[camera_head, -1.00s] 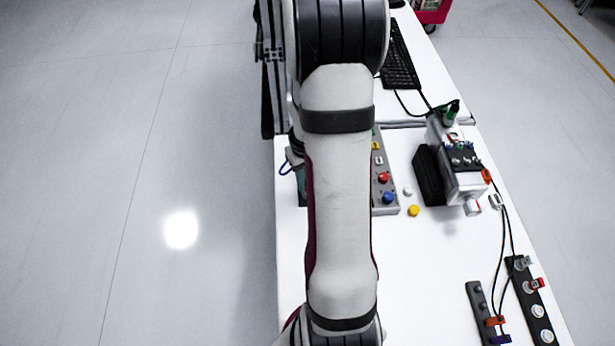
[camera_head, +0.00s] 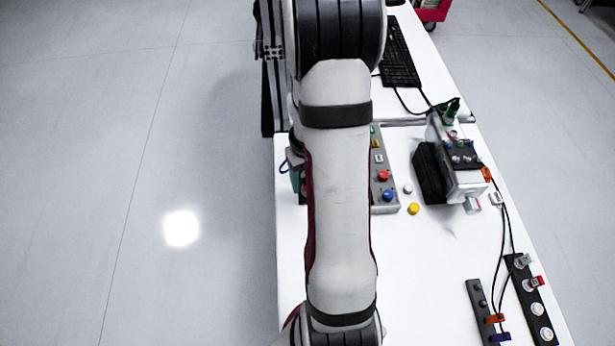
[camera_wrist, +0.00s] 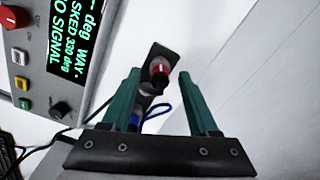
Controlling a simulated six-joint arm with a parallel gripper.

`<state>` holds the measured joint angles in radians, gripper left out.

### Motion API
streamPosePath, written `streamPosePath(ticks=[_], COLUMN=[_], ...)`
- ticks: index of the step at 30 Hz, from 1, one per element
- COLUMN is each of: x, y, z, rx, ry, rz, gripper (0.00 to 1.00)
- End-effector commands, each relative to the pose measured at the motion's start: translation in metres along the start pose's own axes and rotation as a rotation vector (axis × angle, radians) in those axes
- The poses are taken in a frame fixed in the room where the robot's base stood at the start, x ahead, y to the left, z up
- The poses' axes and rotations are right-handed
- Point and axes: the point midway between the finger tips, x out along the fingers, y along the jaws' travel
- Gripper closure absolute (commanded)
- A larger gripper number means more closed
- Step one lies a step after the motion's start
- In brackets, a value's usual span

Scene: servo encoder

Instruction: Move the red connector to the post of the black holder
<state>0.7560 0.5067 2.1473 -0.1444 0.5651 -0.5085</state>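In the wrist view my gripper (camera_wrist: 158,73) is open, with its two green fingers apart. A red connector (camera_wrist: 158,66) with a dark lower part shows between the fingertips, on a black holder (camera_wrist: 163,52). I cannot tell how it is seated or how far it is below the fingers. A blue part (camera_wrist: 134,120) with a blue loop of cable shows closer to the gripper base. In the head view my arm hides most of this spot, and only a bit of green shows at the table's left edge. Another red piece (camera_head: 537,282) sits on a black strip (camera_head: 518,268) at lower right.
A box with a display (camera_wrist: 68,40) and coloured buttons stands left of the fingers. In the head view a grey-black device (camera_head: 465,185), a yellow knob (camera_head: 413,209) and a short dark strip (camera_head: 476,290) lie right of my arm. Cables run between them.

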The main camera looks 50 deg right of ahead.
Motion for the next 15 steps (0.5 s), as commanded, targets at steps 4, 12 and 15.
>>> streamPosePath(ticks=[4, 12, 15], x=[0.0, -0.047, -0.079], y=[0.0, 0.001, 0.001], z=[0.0, -0.002, -0.002], rx=[0.0, 0.0, 0.0], ry=[0.0, 0.008, 0.008], rz=[0.0, 0.003, 0.003], gripper=[0.39, 0.39, 0.39])
